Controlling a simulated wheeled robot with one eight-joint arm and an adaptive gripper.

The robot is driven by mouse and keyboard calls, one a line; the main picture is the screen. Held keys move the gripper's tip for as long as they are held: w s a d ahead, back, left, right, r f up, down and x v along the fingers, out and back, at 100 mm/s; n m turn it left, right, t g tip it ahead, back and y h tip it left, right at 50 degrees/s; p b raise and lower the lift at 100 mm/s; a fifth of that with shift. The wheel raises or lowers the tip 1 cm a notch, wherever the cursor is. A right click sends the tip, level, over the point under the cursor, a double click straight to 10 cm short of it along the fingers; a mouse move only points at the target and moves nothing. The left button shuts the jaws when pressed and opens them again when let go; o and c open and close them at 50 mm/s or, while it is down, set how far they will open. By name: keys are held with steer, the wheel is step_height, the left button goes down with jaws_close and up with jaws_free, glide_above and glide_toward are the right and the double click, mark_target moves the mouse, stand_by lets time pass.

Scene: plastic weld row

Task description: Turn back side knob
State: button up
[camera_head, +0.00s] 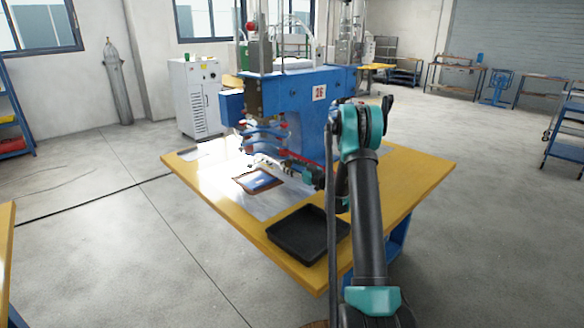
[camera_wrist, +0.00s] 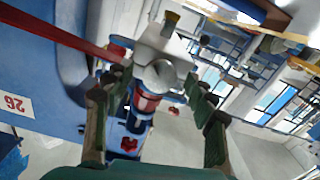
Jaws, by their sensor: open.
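The blue welding machine (camera_head: 300,95), marked 26, stands on a yellow-edged table (camera_head: 415,185). My gripper (camera_head: 277,163) is low beside its front. In the wrist view, my gripper (camera_wrist: 153,82) is open, with one dark finger on each side of a grey-white fitting (camera_wrist: 160,50). A red-and-blue cylinder (camera_wrist: 143,108) extends below the fitting, also between the fingers. A small red knob (camera_wrist: 128,145) shows farther down. I cannot tell whether the fingers touch anything, or which part is the back side knob.
A black tray (camera_head: 297,240) lies on the table's near corner. A brown-framed blue piece (camera_head: 260,181) lies on the pale work surface. In the wrist view, a red strip (camera_wrist: 60,35) and the machine's blue body (camera_wrist: 35,75) are close on the left.

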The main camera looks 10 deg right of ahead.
steer(key=shift+c, duration=0.2)
steer(key=c, duration=1.1)
steer(key=shift+m, duration=1.5)
steer(key=o, duration=1.1)
steer(key=shift+o, duration=0.2)
steer(key=v, duration=1.2)
